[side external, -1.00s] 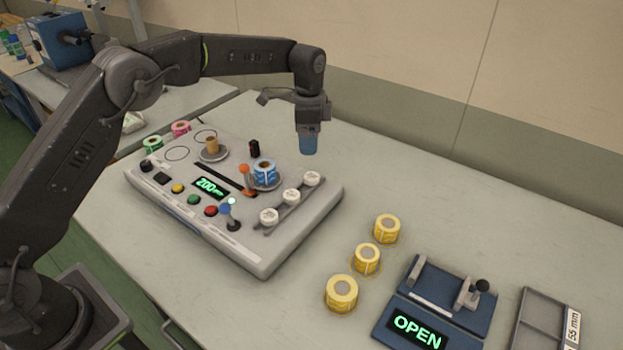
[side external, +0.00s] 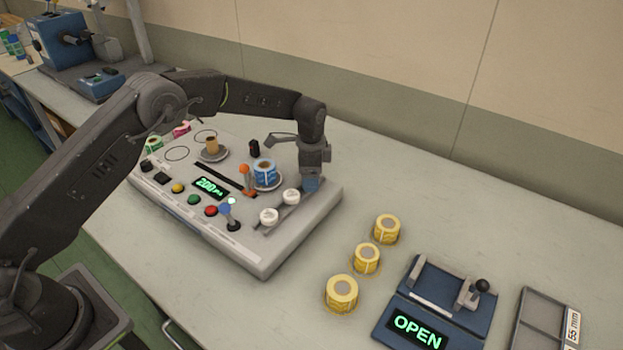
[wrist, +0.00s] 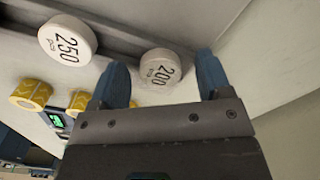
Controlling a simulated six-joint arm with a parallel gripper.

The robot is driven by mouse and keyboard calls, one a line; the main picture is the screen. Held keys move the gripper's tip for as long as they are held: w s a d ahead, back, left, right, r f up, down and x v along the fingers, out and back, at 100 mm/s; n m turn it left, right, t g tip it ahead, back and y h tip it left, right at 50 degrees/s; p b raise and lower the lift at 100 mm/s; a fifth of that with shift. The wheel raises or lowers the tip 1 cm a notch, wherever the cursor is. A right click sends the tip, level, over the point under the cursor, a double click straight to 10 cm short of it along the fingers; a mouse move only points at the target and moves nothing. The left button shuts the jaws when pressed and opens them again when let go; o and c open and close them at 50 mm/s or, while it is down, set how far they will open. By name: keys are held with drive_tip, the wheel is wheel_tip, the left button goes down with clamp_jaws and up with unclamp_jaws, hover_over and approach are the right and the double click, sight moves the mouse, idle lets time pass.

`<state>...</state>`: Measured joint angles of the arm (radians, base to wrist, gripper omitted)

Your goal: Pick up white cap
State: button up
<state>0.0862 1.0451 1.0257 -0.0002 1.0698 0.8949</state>
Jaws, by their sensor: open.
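Three white caps sit in a row on a rail of the grey control console (side external: 268,258). Two show in the side view, a near cap (side external: 269,216) and a middle cap (side external: 291,197); the far one is hidden behind my gripper (side external: 311,184). In the wrist view, a white cap marked 200 pcs (wrist: 160,70) lies between the blue fingers of my gripper (wrist: 160,62), with gaps on both sides. Another white cap marked 250 pcs (wrist: 67,40) is to its left. My gripper is open, pointing down at the far end of the rail.
A blue roll (side external: 264,171) and an orange lever (side external: 244,177) stand left of my gripper on the console. Several yellow rolls, one here (side external: 387,228), and a blue fixture reading OPEN (side external: 437,307) lie to the right. The table behind is clear.

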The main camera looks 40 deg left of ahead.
drive_tip(key=shift+c, duration=0.3)
drive_tip(key=c, duration=0.9)
drive_tip(key=shift+r, duration=0.1)
drive_tip(key=shift+c, duration=0.2)
drive_tip(key=shift+r, duration=0.4)
drive_tip(key=r, duration=0.3)
drive_tip(key=shift+a+r, duration=0.2)
drive_tip(key=shift+r, duration=0.15)
drive_tip(key=s+a+r, duration=0.1)
drive_tip(key=a+r, duration=0.1)
drive_tip(key=a, duration=0.1)
drive_tip(key=s+a+r, duration=0.1)
drive_tip(key=a+r, duration=0.1)
drive_tip(key=a, duration=0.2)
drive_tip(key=s+a+r, duration=0.2)
drive_tip(key=a, duration=0.1)
drive_tip(key=shift+s+a+r, duration=0.1)
drive_tip(key=shift+a+r, duration=0.1)
drive_tip(key=shift+a, duration=0.05)
